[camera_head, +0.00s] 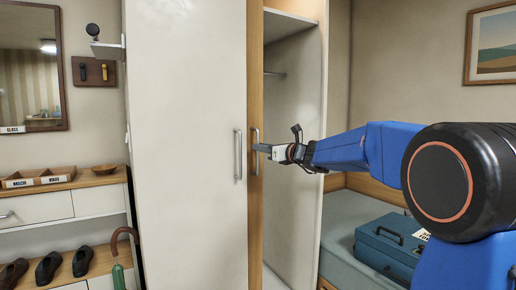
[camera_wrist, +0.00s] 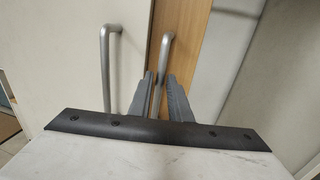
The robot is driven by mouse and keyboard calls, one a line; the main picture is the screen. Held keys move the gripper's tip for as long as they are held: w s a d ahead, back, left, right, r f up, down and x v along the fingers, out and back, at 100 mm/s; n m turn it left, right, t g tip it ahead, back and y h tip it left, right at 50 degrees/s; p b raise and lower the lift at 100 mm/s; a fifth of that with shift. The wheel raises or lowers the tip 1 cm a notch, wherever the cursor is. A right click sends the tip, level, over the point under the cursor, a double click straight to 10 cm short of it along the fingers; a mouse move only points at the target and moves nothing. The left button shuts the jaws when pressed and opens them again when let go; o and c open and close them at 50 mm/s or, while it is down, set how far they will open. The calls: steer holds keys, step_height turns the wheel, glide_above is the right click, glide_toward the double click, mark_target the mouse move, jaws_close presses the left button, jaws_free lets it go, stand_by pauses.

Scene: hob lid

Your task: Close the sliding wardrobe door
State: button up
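The wardrobe has a white front door (camera_head: 188,120) with a vertical metal handle (camera_head: 238,155) near its right edge. A wood-coloured sliding door (camera_head: 255,60) shows as a narrow strip at its right, mostly hidden behind it. The wardrobe stands open to the right of this strip. The wooden door's handle (camera_head: 255,138) also shows in the wrist view (camera_wrist: 166,50). My gripper (camera_head: 264,148) reaches in from the right at this handle. In the wrist view its two fingers (camera_wrist: 160,85) lie close on either side of the bar and appear shut on it.
The open wardrobe interior (camera_head: 295,150) shows a shelf and a rail. A bed with a blue case (camera_head: 390,245) stands at the right. A shoe shelf (camera_head: 70,205) with trays and a green umbrella (camera_head: 118,275) stands at the left.

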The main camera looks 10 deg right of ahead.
steer(key=shift+x, duration=1.25)
steer(key=shift+c, duration=0.3)
jaws_close()
steer(key=w+d, duration=0.3)
steer(key=d, duration=0.7)
steer(key=w+d, duration=0.3)
steer(key=d, duration=0.8)
steer(key=w+d, duration=0.4)
steer(key=d, duration=0.6)
steer(key=shift+d, duration=0.15)
steer(key=shift+o, duration=0.3)
jaws_free()
steer(key=shift+d, duration=0.15)
